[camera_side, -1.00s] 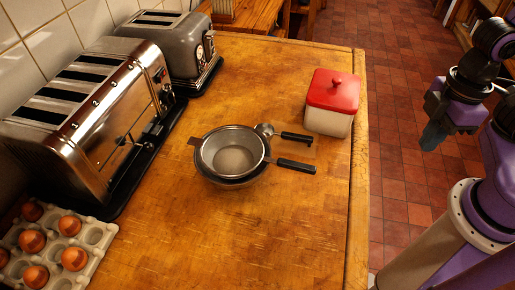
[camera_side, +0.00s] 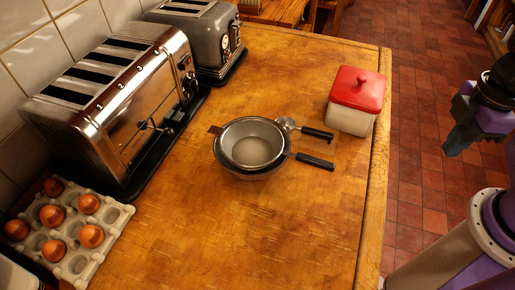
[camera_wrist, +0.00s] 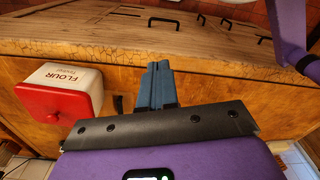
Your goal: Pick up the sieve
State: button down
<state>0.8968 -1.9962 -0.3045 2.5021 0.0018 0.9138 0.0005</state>
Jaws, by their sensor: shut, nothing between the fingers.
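The sieve (camera_side: 253,143) is a round metal mesh strainer with a black handle to the right. It sits over a metal bowl (camera_side: 247,176) on the wooden counter, its handle sticking out past the bowl's rim. It does not show in the wrist view. My gripper (camera_side: 456,146) is off the counter's right side, above the tiled floor and well apart from the sieve. In the wrist view its blue fingers (camera_wrist: 156,84) are together, with nothing between them.
A second black-handled utensil (camera_side: 301,129) lies just behind the sieve. A white flour tin with a red lid (camera_side: 356,92) stands near the counter's right edge (camera_side: 375,185). Toasters (camera_side: 118,100) and an egg tray (camera_side: 118,218) line the left. The front counter is clear.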

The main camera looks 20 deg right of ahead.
jog(key=c, duration=1)
grip_release()
jog(key=shift+o, duration=0.2)
notch_tip(320, 180, up, 5)
jog(key=m, duration=0.4)
send_over(305, 156)
jog(key=f, duration=1)
jog(key=shift+s+d+f, duration=0.25)
jog(key=shift+d+f, duration=0.05)
jog(key=shift+w+a+f, duration=0.15)
jog(key=shift+f, duration=1.25)
jog(key=shift+w+a+f, duration=0.1)
jog(key=shift+a+f, duration=0.05)
jog(key=shift+f, duration=1.2)
